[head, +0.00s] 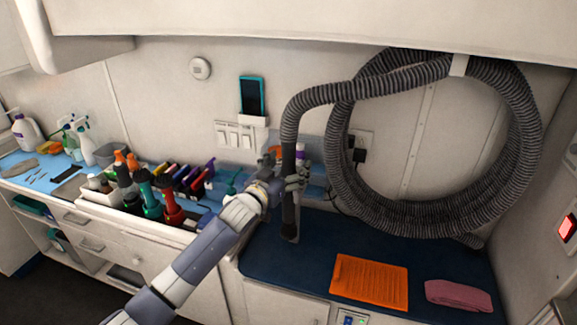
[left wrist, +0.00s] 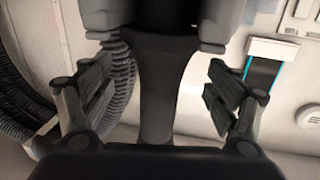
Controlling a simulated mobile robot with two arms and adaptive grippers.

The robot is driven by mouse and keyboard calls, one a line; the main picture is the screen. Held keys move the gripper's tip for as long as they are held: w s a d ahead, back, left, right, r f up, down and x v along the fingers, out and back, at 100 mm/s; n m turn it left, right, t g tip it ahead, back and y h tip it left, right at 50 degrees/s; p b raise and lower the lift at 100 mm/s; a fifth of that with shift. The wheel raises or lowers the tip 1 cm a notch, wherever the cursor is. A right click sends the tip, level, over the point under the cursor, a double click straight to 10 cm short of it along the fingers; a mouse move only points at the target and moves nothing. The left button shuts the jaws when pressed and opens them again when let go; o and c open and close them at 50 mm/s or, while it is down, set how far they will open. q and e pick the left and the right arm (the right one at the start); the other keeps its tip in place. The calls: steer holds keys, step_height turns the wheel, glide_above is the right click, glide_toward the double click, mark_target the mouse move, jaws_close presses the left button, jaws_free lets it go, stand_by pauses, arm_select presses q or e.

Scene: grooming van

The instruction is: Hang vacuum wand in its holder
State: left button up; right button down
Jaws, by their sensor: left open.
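The vacuum wand (head: 289,207) is dark and upright at the wall, its lower end at the back of the blue counter. Its ribbed grey hose (head: 432,197) leaves the top and runs into a large coil at the right. My left gripper (head: 287,178) is around the wand's middle. In the left wrist view the wand (left wrist: 160,95) stands between the two open fingers of my left gripper (left wrist: 163,95), with visible gaps on both sides. I cannot make out the wand's holder; the wand and gripper cover part of the wall. My right gripper is out of view.
An orange mat (head: 370,281) and a folded pink towel (head: 458,296) lie on the blue counter (head: 300,262). Left is a white caddy of bottles and tools (head: 140,200). A phone (head: 251,97) is on the wall; a cabinet (head: 310,22) overhangs.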

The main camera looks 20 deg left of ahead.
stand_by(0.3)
arm_select(q)
steer(key=shift+p+v, duration=1.55)
steer(key=shift+v, duration=1)
steer(key=p+v, duration=0.2)
steer(key=v, duration=0.3)
